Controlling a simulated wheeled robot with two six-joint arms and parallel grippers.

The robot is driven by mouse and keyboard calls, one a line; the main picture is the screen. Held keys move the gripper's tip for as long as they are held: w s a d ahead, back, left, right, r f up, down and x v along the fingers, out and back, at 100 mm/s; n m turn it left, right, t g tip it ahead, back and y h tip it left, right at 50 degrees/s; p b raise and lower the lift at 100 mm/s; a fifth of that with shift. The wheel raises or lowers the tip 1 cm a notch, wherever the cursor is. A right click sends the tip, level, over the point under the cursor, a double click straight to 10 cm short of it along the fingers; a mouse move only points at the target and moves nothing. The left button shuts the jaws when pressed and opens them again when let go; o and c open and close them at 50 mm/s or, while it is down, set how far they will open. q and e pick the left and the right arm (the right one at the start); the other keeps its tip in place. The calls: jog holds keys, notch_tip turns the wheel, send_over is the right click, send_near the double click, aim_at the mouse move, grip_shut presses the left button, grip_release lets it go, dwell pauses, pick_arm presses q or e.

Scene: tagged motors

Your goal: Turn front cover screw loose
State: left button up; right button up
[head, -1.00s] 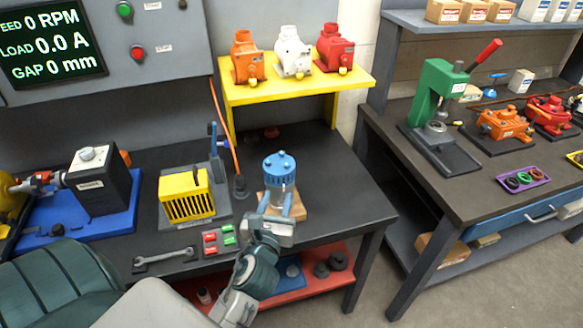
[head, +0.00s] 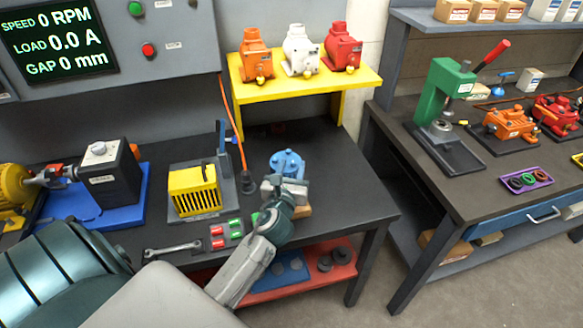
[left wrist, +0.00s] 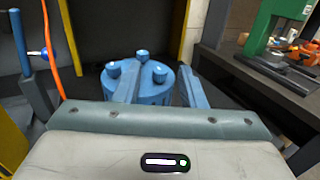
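A blue motor with a round front cover (head: 285,160) stands upright on a wooden base (head: 303,211) near the right end of the dark bench. The left wrist view shows the cover (left wrist: 152,90) from closer, with several blue screw heads, one nearest me (left wrist: 160,74). My left gripper (head: 285,182) is right at the cover and hides its near side. Its blue fingers (left wrist: 157,66) are apart, with the near screw between them in the picture. I cannot tell whether a finger touches the cover or a screw. My right gripper is not in view.
A yellow shelf (head: 305,85) with orange, white and red motors stands behind. A second bench (head: 440,170) is at the right.

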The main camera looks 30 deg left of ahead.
pick_arm(q)
grip_shut()
